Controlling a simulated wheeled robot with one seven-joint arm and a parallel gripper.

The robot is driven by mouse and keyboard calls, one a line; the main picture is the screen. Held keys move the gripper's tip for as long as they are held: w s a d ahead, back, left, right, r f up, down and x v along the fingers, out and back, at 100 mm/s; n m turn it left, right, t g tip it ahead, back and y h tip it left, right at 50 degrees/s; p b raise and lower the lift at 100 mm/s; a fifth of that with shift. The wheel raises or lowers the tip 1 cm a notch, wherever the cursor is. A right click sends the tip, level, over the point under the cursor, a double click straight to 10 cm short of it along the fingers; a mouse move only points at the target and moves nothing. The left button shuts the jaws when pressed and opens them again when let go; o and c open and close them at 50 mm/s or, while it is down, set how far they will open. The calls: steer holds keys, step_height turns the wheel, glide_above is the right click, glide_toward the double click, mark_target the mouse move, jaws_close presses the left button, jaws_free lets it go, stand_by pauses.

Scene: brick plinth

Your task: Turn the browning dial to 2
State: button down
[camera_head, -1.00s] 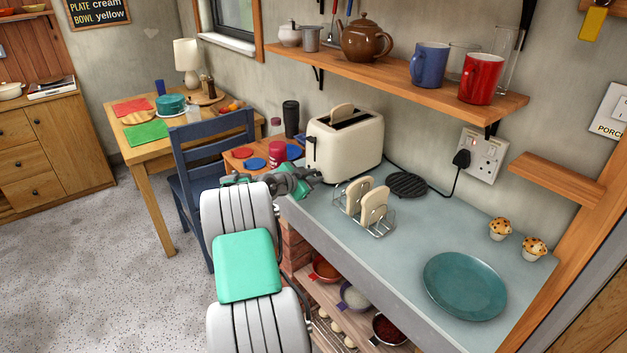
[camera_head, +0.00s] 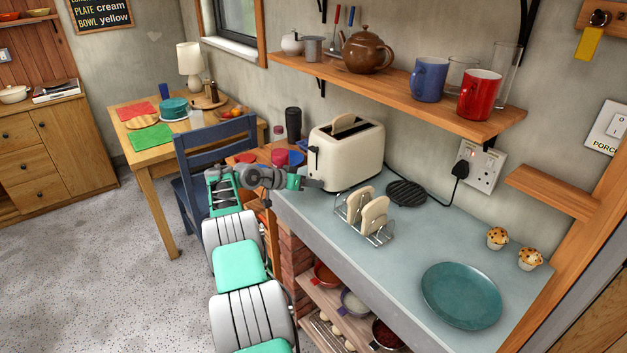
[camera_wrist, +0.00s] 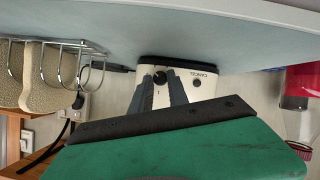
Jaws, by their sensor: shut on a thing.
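The cream toaster (camera_head: 350,158) stands on the grey-blue counter, with a slice of bread (camera_head: 343,123) in its top slot. In the wrist view its end panel (camera_wrist: 147,99) shows upside down, with a black round browning dial (camera_wrist: 160,77) and a button marked CANCEL (camera_wrist: 197,83). My gripper (camera_head: 311,185) is at the toaster's near left end, low down. In the wrist view my gripper's dark fingers (camera_wrist: 163,80) are shut on the dial, one on each side. The dial's numbers and pointer are too small or hidden to read. The head view does not show the dial.
A toast rack (camera_head: 365,218) with toast stands close in front of the toaster. A black trivet (camera_head: 406,193) and the power cord lie to its right. A teal plate (camera_head: 461,296) and muffins are further right. The shelf (camera_head: 420,103) with mugs hangs above.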

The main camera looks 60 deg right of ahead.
steer(key=shift+w+n+g+p, duration=0.1)
steer(key=shift+n+g+p, duration=0.2)
steer(key=shift+p, duration=0.15)
stand_by(0.5)
steer(key=c, duration=1.3)
jaws_free()
steer(key=b+v, duration=0.1)
steer(key=v, duration=0.6)
steer(key=shift+w+a+r, duration=0.15)
steer(key=shift+r, duration=0.05)
